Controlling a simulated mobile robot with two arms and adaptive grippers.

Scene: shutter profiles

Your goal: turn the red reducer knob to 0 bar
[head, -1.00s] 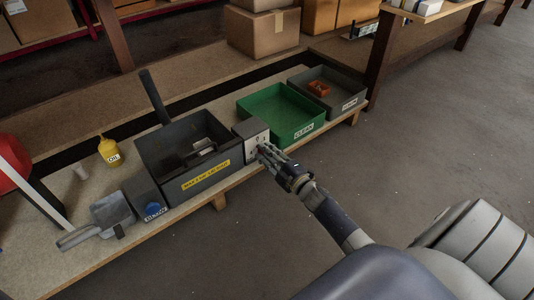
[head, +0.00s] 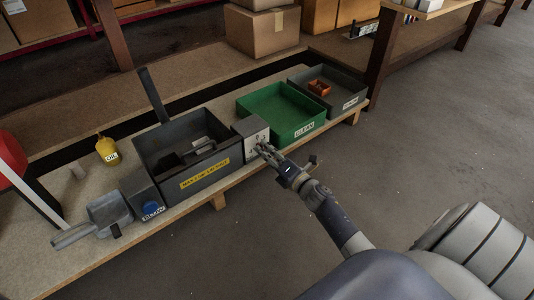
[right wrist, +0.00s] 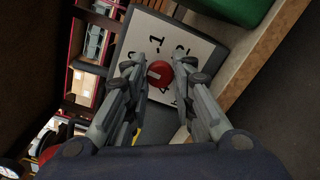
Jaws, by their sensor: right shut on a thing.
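The red reducer knob (right wrist: 162,72) sits on a white dial plate (right wrist: 196,42) with black numbers, in the right wrist view. A pale mark shows on the left part of the knob's face; I cannot tell exactly which number it points to. My right gripper (right wrist: 162,68) has its two fingers on either side of the knob and is shut on it. My left gripper is not in view.
A dark grey bin (head: 204,178) with a yellow label stands left of the dial. A green tray (head: 308,124) and a grey tray (head: 349,101) stand to its right. A yellow oil bottle (head: 107,150) and a blue button (head: 151,208) are at the left. The floor in front is clear.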

